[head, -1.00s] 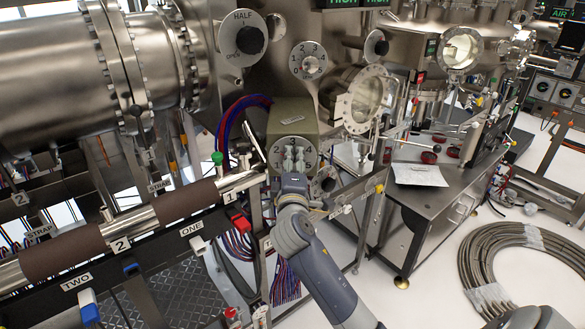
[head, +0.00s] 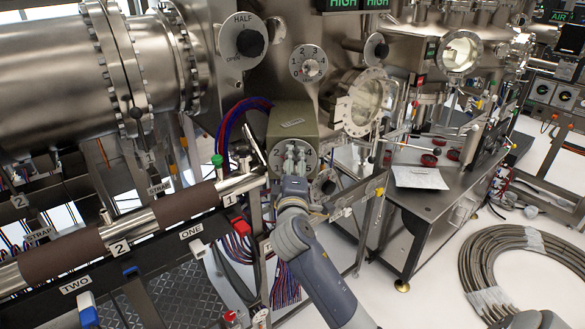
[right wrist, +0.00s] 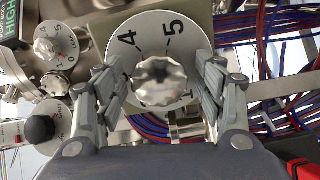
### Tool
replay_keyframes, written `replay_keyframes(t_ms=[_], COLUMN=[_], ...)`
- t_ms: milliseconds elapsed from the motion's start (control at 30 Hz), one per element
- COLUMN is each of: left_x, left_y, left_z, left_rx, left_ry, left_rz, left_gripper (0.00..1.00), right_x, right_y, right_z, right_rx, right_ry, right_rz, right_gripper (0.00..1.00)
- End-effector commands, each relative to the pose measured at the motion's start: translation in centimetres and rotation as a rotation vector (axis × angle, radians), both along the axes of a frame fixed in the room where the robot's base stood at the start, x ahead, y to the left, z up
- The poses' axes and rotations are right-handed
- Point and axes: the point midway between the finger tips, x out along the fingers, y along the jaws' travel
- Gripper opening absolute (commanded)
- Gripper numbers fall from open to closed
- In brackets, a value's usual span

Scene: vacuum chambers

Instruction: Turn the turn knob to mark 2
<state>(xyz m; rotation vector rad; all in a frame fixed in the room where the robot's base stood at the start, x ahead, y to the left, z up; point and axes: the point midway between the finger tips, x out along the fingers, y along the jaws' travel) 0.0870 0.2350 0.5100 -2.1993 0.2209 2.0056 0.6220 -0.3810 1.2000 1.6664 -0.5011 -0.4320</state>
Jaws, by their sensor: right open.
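The turn knob is a fluted metal knob (right wrist: 160,82) on a round white dial (right wrist: 178,28) with black numbers. In the right wrist view the 4 and 5 stand above it, and part of a 1 shows below. The dial (head: 276,154) sits on the front of an olive-grey box (head: 292,118) in the head view, largely hidden by my right gripper. My right gripper (right wrist: 160,76) is open, its fingers on either side of the knob with gaps between; it also shows in the head view (head: 294,158). The knob's pointer mark cannot be made out. My left gripper is not in view.
Another numbered dial (head: 308,62) and a HALF/OPEN dial with a black knob (head: 243,38) are on the chamber above. A round glass port (head: 362,102) is right of the box. Red and blue cables (head: 236,118) run beside it. A metal bench (head: 430,195) stands to the right.

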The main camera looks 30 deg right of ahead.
Motion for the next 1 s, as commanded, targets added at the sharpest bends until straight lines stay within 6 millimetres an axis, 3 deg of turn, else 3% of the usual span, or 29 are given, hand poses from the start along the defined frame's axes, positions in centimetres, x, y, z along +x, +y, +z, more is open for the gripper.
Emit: replay_keyframes(t_ms=[167, 600, 800, 1000], left_x=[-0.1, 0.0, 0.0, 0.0], left_y=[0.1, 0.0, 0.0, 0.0], left_z=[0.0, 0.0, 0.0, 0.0], left_rx=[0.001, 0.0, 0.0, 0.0], left_ry=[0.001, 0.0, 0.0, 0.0], left_rz=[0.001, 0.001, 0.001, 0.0], left_gripper=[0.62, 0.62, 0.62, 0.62], right_x=[-1.1, -8.3, -9.8, -10.0], right_y=[0.8, 5.6, 6.5, 6.6], right_z=[-0.1, -0.2, -0.1, 0.0], right_rx=[0.001, 0.002, 0.002, 0.001], right_ry=[0.0, 0.002, 0.001, 0.001], right_rz=[0.002, 0.001, 0.0, 0.0], right_gripper=[0.64, 0.64, 0.64, 0.64])
